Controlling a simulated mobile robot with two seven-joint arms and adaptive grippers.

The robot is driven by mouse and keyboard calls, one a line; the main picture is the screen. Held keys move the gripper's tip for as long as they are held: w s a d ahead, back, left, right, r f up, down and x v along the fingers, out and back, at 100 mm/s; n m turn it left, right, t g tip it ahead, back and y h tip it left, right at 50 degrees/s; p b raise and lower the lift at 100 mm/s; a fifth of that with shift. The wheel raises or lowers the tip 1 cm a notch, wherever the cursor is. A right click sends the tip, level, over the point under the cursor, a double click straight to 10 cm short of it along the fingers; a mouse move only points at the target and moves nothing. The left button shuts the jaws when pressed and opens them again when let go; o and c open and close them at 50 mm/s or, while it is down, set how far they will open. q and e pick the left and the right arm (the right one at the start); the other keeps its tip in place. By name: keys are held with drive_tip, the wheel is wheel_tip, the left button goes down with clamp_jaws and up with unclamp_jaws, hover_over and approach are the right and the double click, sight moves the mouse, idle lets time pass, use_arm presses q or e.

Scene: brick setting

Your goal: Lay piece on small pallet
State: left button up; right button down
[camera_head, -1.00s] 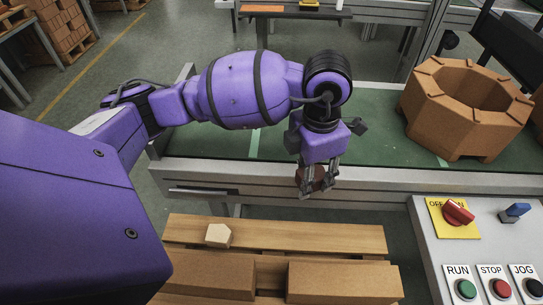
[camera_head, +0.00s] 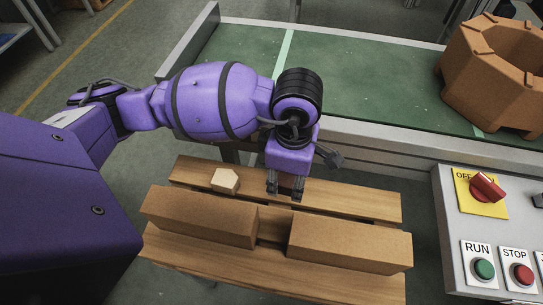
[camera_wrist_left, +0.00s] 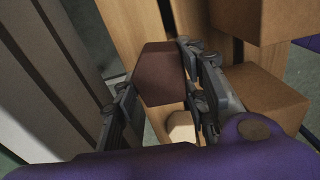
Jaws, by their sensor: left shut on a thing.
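My left gripper (camera_head: 286,190) is shut on a dark reddish-brown piece (camera_wrist_left: 162,73), which sits between its fingers in the wrist view. In the head view the fingers mostly hide the piece. The gripper points down over the back plank of the small wooden pallet (camera_head: 350,204); I cannot tell whether the piece touches the wood. A small pale beige piece (camera_head: 225,181) lies on the same plank, to the left of the gripper. It also shows in the wrist view (camera_wrist_left: 181,127). My right gripper is not in view.
Two long brown blocks, a left one (camera_head: 200,216) and a right one (camera_head: 350,244), stand on the pallet in front of the gripper. A green conveyor (camera_head: 370,85) with a large brown octagonal ring (camera_head: 490,85) is behind. A control panel (camera_head: 450,220) stands at right.

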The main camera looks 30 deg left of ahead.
sight(289, 177)
use_arm(q)
drive_tip(key=shift+d+f, duration=0.1)
drive_tip(key=shift+f, duration=2.35)
drive_tip(key=shift+f, duration=0.1)
drive_tip(key=shift+f+b, duration=0.15)
drive_tip(key=shift+b, duration=0.15)
drive_tip(key=o, duration=1.2)
wheel_tip(289, 177, up, 13)
drive_tip(key=shift+f+p, duration=0.15)
drive_tip(key=shift+p, duration=0.45)
